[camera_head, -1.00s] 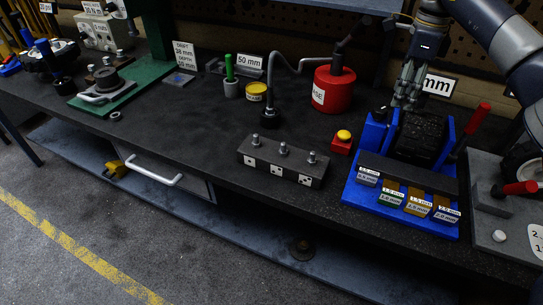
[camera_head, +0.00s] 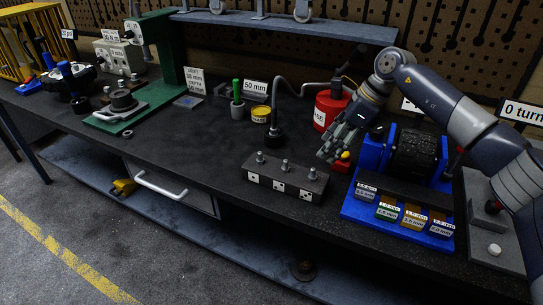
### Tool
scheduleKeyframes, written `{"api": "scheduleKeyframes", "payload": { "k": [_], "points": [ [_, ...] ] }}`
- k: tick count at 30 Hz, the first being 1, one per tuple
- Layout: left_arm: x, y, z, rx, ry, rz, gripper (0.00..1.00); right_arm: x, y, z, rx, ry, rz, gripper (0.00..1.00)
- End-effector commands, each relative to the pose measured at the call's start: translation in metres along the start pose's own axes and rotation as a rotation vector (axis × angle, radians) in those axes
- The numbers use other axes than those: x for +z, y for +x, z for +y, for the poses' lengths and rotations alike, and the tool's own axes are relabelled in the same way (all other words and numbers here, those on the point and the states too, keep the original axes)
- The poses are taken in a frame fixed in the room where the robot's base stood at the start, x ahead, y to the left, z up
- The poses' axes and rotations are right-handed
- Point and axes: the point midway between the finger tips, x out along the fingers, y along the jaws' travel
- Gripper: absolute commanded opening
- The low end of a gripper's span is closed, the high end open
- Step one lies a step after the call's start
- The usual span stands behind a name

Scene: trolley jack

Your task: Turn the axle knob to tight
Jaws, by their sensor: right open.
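I cannot tell for sure which part is the axle knob. A grey plate (camera_head: 478,252) at the right end of the bench carries a small white round knob (camera_head: 494,250); most of this station is hidden behind my right arm. My right gripper (camera_head: 335,150) is open and empty, pointing down and left. It is above the bench near the yellow-topped red button, well to the left of the grey plate. My left gripper is not in view.
A blue fixture (camera_head: 398,231) with labelled gauge blocks stands between the gripper and the grey plate. A dark block with several studs (camera_head: 285,180), a red can (camera_head: 325,110) and a yellow tin (camera_head: 260,114) stand nearby. The bench's middle left is clear.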

Motion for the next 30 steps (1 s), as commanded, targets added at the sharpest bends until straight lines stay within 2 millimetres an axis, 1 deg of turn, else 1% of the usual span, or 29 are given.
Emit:
{"api": "scheduleKeyframes", "payload": {
  "k": [1,6,17,22,27,30],
  "points": [
    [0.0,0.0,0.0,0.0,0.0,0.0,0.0,0.007,0.008,0.005,0.01,-0.001,-0.025,0.55],
    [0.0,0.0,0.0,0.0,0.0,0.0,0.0,0.031,0.028,0.018,0.037,-0.002,-0.118,0.55],
    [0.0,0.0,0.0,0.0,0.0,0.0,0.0,0.084,0.061,0.054,0.109,0.03,-0.333,0.55],
    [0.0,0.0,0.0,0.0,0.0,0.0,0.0,0.104,0.068,0.068,0.139,0.056,-0.42,0.55],
    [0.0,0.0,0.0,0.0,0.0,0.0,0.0,0.114,0.071,0.075,0.155,0.072,-0.466,0.55],
    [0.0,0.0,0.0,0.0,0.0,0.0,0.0,0.116,0.072,0.076,0.159,0.076,-0.477,0.55]
  ]
}}
